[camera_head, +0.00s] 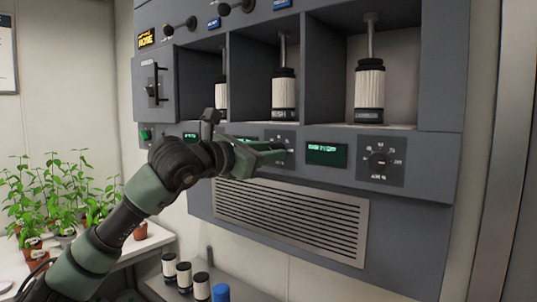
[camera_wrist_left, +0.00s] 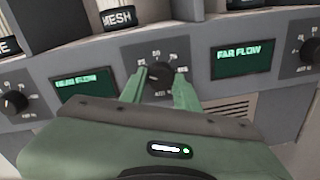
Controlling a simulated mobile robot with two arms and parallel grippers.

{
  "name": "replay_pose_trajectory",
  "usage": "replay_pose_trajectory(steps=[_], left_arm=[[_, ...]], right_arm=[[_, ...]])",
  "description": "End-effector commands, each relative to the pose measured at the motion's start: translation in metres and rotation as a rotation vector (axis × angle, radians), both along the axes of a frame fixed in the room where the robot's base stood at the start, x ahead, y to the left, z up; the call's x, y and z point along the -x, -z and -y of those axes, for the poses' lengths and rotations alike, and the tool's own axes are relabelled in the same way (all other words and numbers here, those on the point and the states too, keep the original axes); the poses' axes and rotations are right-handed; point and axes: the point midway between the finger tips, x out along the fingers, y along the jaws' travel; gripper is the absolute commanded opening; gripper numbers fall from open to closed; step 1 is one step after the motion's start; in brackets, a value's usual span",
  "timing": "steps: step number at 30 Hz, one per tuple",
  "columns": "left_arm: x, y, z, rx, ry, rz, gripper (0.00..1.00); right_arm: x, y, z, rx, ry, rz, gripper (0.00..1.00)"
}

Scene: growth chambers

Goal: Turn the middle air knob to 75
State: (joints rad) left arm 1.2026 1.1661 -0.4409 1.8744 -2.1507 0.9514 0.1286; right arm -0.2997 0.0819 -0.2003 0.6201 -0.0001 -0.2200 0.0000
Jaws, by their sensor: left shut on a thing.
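The middle air knob (camera_wrist_left: 160,73) is a small dark knob on a grey dial plate with numbers around it. In the wrist view it sits between the green fingertips of my left gripper (camera_wrist_left: 158,84), which is shut on it. In the head view my left gripper (camera_head: 281,153) reaches in from the left to the middle dial plate (camera_head: 280,137) and hides most of the knob. I cannot read which number the knob points to. My right gripper is not in view.
The far knob (camera_head: 378,160) and a green FAR FLOW display (camera_head: 327,154) are to the right. Another knob (camera_wrist_left: 14,103) is to the left. Open bays with white canisters (camera_head: 369,90) are above, a vent grille (camera_head: 290,215) below. Potted plants (camera_head: 60,200) stand at left.

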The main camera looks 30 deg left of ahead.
Motion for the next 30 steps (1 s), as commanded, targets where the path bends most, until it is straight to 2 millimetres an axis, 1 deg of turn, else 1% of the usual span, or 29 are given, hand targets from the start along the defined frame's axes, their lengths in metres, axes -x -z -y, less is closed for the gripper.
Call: replay_pose_trajectory(steps=[30], left_arm=[[-0.0001, -0.0019, 0.0006, -0.966, 0.0, 0.075, 0.0]], right_arm=[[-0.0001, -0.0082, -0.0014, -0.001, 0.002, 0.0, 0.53]])
